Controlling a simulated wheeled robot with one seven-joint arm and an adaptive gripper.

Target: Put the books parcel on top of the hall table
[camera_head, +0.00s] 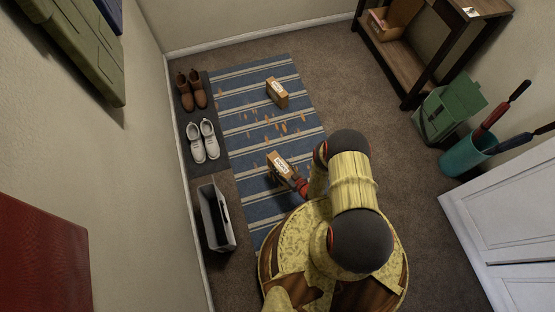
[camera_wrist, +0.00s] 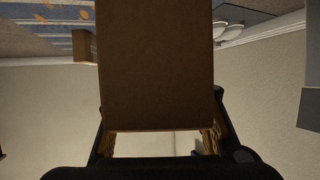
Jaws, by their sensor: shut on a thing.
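My gripper (camera_head: 298,184) is shut on a cardboard parcel (camera_head: 280,164) with a white label, over the lower part of the striped rug. The held parcel (camera_wrist: 156,65) fills the middle of the wrist view, between the fingers. A second labelled cardboard parcel (camera_head: 277,92) lies on the rug farther up; it also shows at the upper left in the wrist view (camera_wrist: 82,46). The label print is too small to tell which is the books parcel. The hall table (camera_head: 482,6), with dark legs and a wooden top, stands at the upper right, partly cut off.
An open carton (camera_head: 398,17) sits on the table's lower shelf. Shoes (camera_head: 202,141) and a grey holder (camera_head: 214,218) line the left wall. Carpet (camera_head: 355,95) between rug and table is clear.

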